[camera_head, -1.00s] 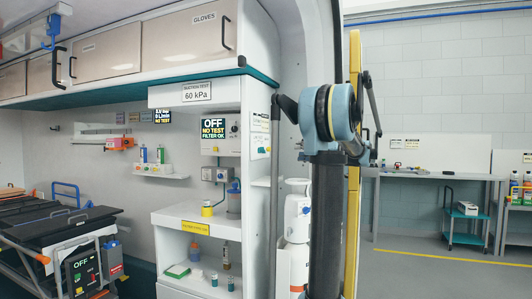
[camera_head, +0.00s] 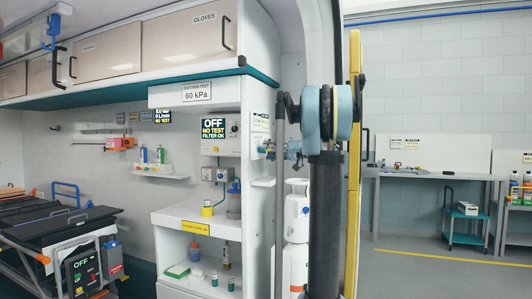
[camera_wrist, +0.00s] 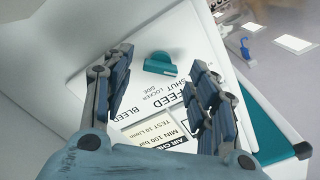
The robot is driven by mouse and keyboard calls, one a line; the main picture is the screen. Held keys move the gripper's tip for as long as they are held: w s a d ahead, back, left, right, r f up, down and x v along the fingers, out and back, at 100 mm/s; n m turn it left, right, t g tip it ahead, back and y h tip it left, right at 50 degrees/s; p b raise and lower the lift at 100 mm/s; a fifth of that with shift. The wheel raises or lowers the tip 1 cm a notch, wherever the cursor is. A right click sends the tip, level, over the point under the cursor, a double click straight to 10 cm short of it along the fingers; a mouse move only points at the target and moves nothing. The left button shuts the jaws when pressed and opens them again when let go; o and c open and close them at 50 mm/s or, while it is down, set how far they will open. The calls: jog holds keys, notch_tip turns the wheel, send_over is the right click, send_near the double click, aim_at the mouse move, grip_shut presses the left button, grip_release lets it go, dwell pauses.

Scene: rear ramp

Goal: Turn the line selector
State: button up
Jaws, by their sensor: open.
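The line selector, a teal knob (camera_wrist: 160,66), sits on a white panel (camera_wrist: 148,88) in the wrist view. The panel is printed FEED, BLEED and SHUT LOCKER SIDE. My gripper (camera_wrist: 161,58) is open and empty, its blue-grey fingers on either side of the knob in the picture. I cannot tell how far the fingertips are from the panel. In the head view my gripper (camera_head: 268,149) is beside the side wall of the white cabinet, below a small printed label (camera_head: 260,123). The knob cannot be made out there.
A yellow rail (camera_head: 354,160) rises to the right. A teal-edged ledge (camera_wrist: 268,125) lies right of the panel in the wrist view.

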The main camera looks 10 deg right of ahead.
jog(key=shift+x, duration=1)
jog(key=c, duration=1.1)
jog(key=shift+o, duration=0.2)
jog(key=shift+m, duration=8.9)
